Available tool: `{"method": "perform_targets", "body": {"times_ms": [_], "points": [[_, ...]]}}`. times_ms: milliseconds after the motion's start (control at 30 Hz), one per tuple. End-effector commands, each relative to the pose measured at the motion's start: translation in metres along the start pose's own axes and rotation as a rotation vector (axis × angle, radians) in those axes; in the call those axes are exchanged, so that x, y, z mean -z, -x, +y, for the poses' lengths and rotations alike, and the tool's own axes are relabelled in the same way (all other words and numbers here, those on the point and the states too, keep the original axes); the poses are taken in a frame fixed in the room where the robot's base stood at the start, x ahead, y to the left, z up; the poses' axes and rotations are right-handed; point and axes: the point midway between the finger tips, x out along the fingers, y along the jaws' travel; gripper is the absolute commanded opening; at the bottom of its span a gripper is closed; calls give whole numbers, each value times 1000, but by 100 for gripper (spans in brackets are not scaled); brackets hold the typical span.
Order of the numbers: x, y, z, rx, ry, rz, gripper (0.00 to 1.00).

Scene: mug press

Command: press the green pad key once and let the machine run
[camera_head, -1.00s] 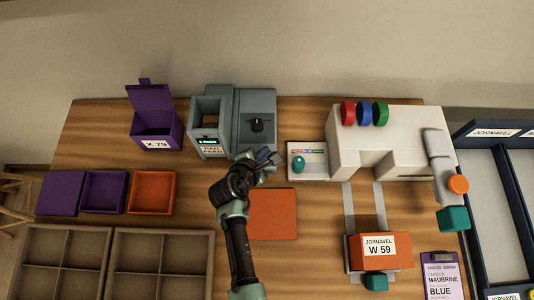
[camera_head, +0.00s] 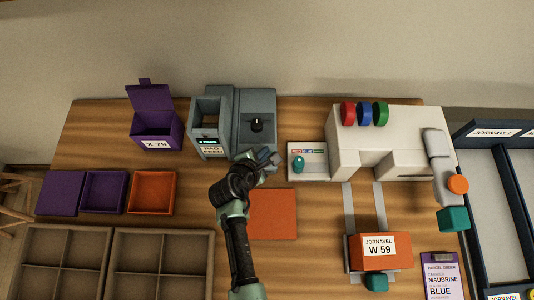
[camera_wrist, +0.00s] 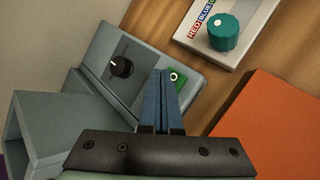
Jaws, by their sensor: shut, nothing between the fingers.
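The grey machine (camera_head: 222,95) stands at the back of the table, with a black knob (camera_head: 256,125) on its right part and a small lit display (camera_head: 207,141). In the wrist view, the green pad key (camera_wrist: 176,77) with a white ring mark sits at the machine's front corner, beside the black knob (camera_wrist: 121,67). My gripper (camera_wrist: 164,72) is shut and empty. Its fingertips appear right at the key's left edge and hide part of it; whether they touch it I cannot tell. In the head view my gripper (camera_head: 268,158) is at the machine's front right and hides the key.
A white panel (camera_head: 316,172) with a teal knob (camera_head: 299,164) is just right of my gripper. An orange mat (camera_head: 274,214) lies in front. A white machine (camera_head: 345,140) with red, blue and green discs stands at right. A purple box (camera_head: 156,128) stands at left.

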Motion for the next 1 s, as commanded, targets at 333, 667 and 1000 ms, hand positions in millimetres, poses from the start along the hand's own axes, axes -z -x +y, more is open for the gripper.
{"method": "perform_targets", "body": {"times_ms": [333, 667, 1000], "points": [[1, -2, -1, 0, 0, 0, 0], [4, -6, -4, 0, 1, 0, 0], [5, -7, -5, 0, 0, 0, 0]]}}
